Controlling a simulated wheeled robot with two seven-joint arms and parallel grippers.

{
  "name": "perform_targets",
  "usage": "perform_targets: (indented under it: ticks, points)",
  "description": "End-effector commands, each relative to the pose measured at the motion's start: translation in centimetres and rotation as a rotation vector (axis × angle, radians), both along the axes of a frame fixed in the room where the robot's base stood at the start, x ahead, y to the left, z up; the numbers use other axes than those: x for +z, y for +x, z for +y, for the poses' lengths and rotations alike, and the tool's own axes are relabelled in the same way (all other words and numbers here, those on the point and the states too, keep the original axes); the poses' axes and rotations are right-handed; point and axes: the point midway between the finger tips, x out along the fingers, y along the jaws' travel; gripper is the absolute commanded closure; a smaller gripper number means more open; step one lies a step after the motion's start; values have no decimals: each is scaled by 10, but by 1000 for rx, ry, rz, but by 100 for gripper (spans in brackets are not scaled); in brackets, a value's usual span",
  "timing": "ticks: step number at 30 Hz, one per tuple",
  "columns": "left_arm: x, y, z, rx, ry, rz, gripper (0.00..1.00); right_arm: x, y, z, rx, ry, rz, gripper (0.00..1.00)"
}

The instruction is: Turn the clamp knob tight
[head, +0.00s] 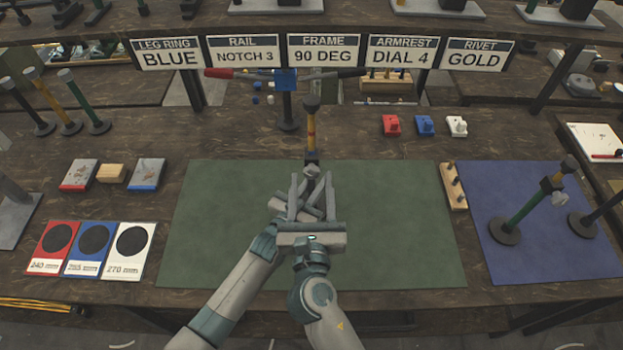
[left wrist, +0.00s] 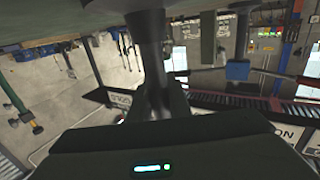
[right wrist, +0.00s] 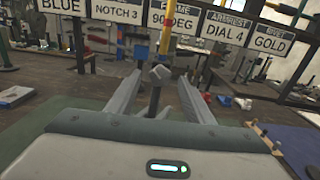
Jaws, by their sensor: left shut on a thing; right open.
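The clamp knob (head: 312,171) is a small grey block on the upright post (head: 311,130), below its yellow tube and dark collar. The knob also shows in the right wrist view (right wrist: 160,74). My right gripper (head: 311,180) is open, its fingers spread on either side of the knob; I cannot tell if they touch it. My left gripper (left wrist: 157,100) is shut on the dark lower post (left wrist: 152,40), below my right gripper. In the head view my right gripper hides much of the left one and the post's foot.
The post stands over a green mat (head: 220,230). A blue mat (head: 560,240) at right holds a green post (head: 522,208). Size cards (head: 94,240) and small blocks lie at left. Signs (head: 323,52) hang behind. The mat's sides are clear.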

Motion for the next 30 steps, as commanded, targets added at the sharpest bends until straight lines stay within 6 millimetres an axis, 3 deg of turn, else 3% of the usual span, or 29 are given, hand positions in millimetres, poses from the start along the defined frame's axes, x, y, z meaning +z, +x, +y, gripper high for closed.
perform_targets:
  ticks: [6,15,21,30]
  points:
    - [-1,0,0,0,1,1,100,0,15,0,0,0,0,53]
    - [-1,0,0,0,1,1,100,0,16,0,0,1,1,53]
    - [-1,0,0,0,1,1,100,0,16,0,0,1,1,94]
    - [-1,0,0,0,1,1,100,0,16,0,0,78,1,94]
